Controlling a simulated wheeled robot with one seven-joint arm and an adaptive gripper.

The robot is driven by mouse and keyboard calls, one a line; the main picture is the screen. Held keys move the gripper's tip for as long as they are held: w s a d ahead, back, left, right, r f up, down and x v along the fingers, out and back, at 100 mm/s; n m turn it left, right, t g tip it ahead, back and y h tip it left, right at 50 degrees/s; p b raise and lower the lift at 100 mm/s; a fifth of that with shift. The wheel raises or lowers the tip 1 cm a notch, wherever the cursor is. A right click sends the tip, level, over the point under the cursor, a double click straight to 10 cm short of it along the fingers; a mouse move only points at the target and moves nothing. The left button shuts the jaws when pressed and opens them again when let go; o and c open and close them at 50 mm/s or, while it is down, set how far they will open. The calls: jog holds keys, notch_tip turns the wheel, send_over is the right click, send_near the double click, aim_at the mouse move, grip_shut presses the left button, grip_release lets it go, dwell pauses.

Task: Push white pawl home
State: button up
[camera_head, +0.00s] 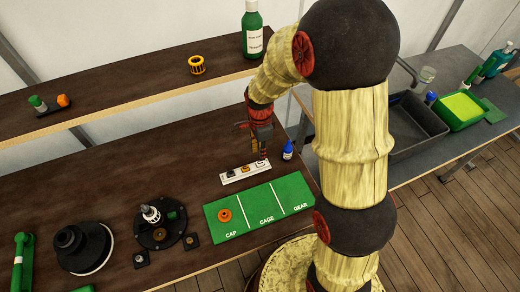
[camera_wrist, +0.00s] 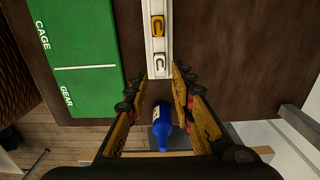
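The white strip (camera_head: 238,176) lies on the brown bench behind the green mat. It carries a dark piece (camera_head: 230,173), a yellow piece (camera_head: 245,168) and, at its right end, the white pawl (camera_head: 260,164). In the wrist view the white pawl (camera_wrist: 159,64) is a white U shape with a dark outline, next to the yellow piece (camera_wrist: 157,26). How deep it sits I cannot tell. My gripper (camera_head: 264,156) is over the strip's right end. In the wrist view my gripper (camera_wrist: 160,90) is open, its fingers apart on either side of the strip's end, with nothing held.
A blue bottle (camera_head: 288,150) stands close right of the strip. A black round base (camera_head: 178,232) with a spindle (camera_head: 150,213) and a black drum (camera_head: 70,242) stand left. Bench behind the strip is clear.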

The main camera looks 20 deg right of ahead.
aim_at(260, 162)
notch_tip(260, 162, down, 7)
jog(key=b, duration=0.4)
jog(key=shift+r, duration=0.1)
grip_shut()
jog(key=shift+r+p, duration=1.45)
jog(key=shift+r, duration=0.65)
jog(key=shift+f, duration=0.15)
